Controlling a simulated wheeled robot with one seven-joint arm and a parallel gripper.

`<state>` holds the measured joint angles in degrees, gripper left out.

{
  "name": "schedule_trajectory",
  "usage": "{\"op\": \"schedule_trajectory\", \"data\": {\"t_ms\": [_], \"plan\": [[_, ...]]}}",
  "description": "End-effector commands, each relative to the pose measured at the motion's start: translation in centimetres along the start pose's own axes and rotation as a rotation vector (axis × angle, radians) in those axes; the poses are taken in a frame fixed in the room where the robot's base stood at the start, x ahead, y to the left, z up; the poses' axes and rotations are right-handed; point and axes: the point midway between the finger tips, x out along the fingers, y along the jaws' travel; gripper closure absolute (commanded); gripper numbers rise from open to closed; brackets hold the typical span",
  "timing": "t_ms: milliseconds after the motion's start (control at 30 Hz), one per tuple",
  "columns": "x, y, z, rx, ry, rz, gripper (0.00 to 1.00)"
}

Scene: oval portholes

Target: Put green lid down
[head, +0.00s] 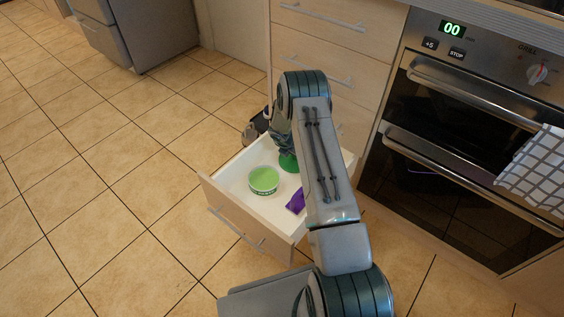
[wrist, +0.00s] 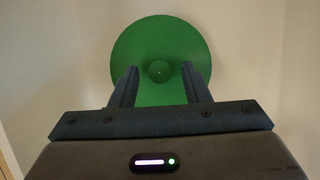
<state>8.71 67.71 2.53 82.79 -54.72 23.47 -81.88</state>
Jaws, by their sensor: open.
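The green lid (wrist: 160,40) is a round disc with a small knob at its centre, seen from above in the wrist view. In the head view the green lid (head: 288,162) shows partly behind my arm, inside the open drawer. My gripper (wrist: 160,75) is open, with its two fingers apart on either side of the knob. From this angle I cannot tell how far the fingertips are above the lid. My gripper is mostly hidden by my arm in the head view.
The open drawer (head: 225,206) also holds a green tub (head: 263,180) and a purple object (head: 296,201). Its walls stand around my gripper. An oven (head: 450,160) with a checked towel (head: 535,170) is to the right. Tiled floor (head: 110,190) is clear to the left.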

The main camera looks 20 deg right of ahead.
Motion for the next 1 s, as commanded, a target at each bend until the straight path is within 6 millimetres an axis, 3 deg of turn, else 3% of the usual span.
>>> {"op": "schedule_trajectory", "data": {"t_ms": [100, 400, 700, 1000], "plan": [[-2.7, 0.1, -0.1, -0.004, -0.001, 0.002, 0.57], [-4.5, 0.1, -5.6, -0.007, 0.0, 0.0, 0.57], [-6.0, 0.1, -9.7, -0.005, -0.001, 0.0, 0.57], [-7.2, 0.0, -10.6, 0.028, -0.004, 0.0, 0.57]]}}
